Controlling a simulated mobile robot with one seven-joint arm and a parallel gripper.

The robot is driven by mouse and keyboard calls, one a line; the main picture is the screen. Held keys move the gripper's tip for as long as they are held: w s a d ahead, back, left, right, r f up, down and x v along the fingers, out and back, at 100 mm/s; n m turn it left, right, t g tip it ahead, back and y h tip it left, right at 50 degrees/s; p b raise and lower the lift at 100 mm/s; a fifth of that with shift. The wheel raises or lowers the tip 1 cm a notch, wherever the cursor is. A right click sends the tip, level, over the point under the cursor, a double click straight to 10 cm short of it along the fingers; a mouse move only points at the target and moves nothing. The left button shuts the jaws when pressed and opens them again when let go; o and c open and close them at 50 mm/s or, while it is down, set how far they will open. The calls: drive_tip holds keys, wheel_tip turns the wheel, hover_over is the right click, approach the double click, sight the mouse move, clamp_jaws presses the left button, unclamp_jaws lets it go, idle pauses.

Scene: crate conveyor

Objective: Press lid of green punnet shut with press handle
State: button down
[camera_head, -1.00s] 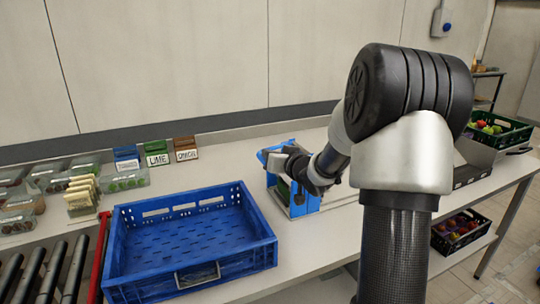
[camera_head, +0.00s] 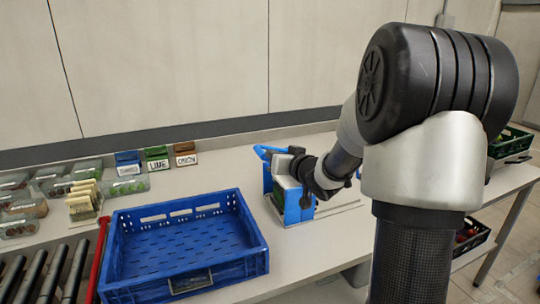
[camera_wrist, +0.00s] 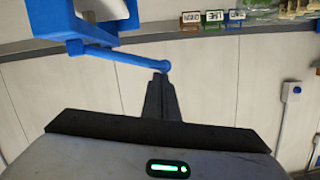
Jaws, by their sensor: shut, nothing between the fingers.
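The blue press (camera_head: 304,205) stands on the table right of the blue crate. Its blue handle (camera_head: 264,151) sticks out to the upper left; it also shows in the wrist view (camera_wrist: 130,59). My gripper (camera_head: 291,163) is at the top of the press, beside the handle. In the wrist view my gripper (camera_wrist: 160,78) is shut and empty, its tip at the round end of the handle bar. I cannot tell whether they touch.
The empty blue crate (camera_head: 256,255) stands in front left of the press. A dark green crate (camera_head: 510,143) is at far right.

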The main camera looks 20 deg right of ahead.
drive_tip(key=v, duration=0.5)
drive_tip(key=shift+w+r, duration=0.1)
drive_tip(key=shift+d, duration=0.1)
idle(1.0)
